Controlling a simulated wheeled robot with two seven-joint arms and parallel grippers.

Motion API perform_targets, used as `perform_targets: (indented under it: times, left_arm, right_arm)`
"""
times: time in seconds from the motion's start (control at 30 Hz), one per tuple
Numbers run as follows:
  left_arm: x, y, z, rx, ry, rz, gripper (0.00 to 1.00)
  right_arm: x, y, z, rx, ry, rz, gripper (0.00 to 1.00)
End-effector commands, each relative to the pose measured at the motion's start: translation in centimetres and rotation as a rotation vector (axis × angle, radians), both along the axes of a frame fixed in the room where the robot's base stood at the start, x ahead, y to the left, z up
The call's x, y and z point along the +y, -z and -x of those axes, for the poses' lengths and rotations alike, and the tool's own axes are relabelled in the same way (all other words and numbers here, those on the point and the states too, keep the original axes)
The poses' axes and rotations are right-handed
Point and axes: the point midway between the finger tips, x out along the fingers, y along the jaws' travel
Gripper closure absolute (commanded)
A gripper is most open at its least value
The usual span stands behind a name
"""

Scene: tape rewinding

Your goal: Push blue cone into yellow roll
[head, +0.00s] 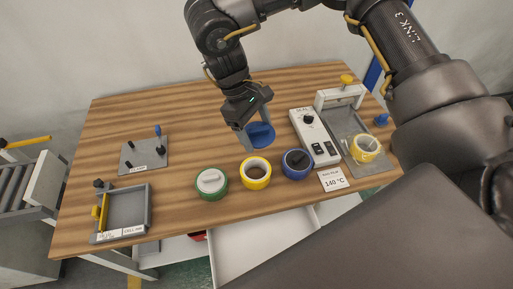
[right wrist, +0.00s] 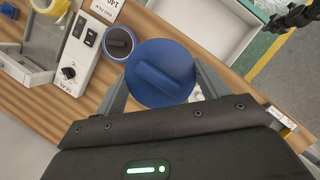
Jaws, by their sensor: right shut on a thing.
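The blue cone (head: 261,135) is a round blue disc with a raised grip bar. My right gripper (head: 257,130) is shut on that bar and holds the cone above the table, behind the yellow roll. In the right wrist view the blue cone (right wrist: 150,58) sits between the fingers (right wrist: 163,82), its flat face toward the camera. The yellow roll (head: 256,183) lies flat on the table with its brown core open and empty. The cone and the roll are apart. In the right wrist view the yellow roll is not seen, likely behind the cone. My left gripper is not in view.
A green roll (head: 211,195) with a grey plug lies left of the yellow roll, and a blue roll (head: 297,175) lies right. A white control box (head: 315,137), a clamp station (head: 341,97) and a 140 °C card (head: 333,179) stand right. A grey tray (head: 125,212) is at front left.

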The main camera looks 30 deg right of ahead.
Motion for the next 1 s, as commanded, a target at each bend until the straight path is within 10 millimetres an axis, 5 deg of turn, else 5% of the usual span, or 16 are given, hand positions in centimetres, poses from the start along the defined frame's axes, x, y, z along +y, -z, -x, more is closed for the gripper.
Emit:
perform_targets:
  times: [0.5, 1.0]
  left_arm:
    - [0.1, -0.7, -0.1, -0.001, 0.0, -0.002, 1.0]
    - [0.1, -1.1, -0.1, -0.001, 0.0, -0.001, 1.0]
  right_arm:
    - [2.1, 6.1, -0.4, -0.002, -1.869, -0.001, 0.49]
    - [1.3, 9.2, -1.2, -0.017, -2.93, -0.008, 0.49]
